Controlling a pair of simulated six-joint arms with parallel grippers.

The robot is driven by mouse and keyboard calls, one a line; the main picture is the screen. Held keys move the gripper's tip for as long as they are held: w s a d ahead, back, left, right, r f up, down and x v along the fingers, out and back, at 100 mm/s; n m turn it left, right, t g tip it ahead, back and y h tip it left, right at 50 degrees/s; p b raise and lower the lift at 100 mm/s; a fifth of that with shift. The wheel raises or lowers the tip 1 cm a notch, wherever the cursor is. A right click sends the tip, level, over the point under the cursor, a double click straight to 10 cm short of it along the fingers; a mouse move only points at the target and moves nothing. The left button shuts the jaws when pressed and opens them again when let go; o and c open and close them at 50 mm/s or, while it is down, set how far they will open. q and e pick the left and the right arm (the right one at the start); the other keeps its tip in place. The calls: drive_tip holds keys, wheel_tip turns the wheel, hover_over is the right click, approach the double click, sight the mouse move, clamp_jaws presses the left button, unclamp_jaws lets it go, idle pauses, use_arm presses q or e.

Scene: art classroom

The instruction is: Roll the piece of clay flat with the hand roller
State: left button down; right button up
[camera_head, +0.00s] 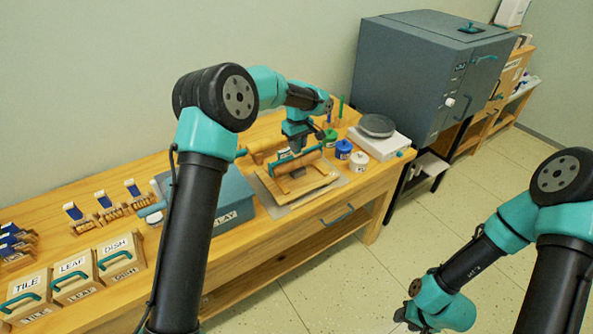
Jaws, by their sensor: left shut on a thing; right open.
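The hand roller (308,161), a wooden cylinder with a teal handle, is over a wooden board (320,184) on the workbench. My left gripper (297,148) reaches down to it from above and is shut on its handle. A flat tan patch below the roller may be the clay; it blends with the board, and I cannot tell its outline or whether the roller touches it. My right gripper (408,318) is open and empty, low at the lower right over the floor, away from the bench; its fingertips are small and partly hidden.
A grey box (232,200) labelled CLAY stands left of the board. Blue (343,149), green and white (359,162) jars and a turntable (376,126) stand to the right. Labelled boxes (121,259) line the left front. A large kiln (415,75) stands beyond the bench.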

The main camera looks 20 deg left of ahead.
use_arm(q)
drive_tip(key=shift+w+a, duration=0.1)
drive_tip(key=shift+w+a+f, duration=0.2)
drive_tip(key=shift+w+a, duration=0.25)
drive_tip(key=shift+a, duration=0.05)
drive_tip(key=shift+s+d, duration=0.6)
drive_tip(key=shift+d, duration=0.05)
drive_tip(key=shift+s+d, duration=0.1)
drive_tip(key=shift+d, duration=0.05)
drive_tip(key=shift+s+d, duration=0.4)
drive_tip(key=shift+d, duration=0.05)
idle(0.4)
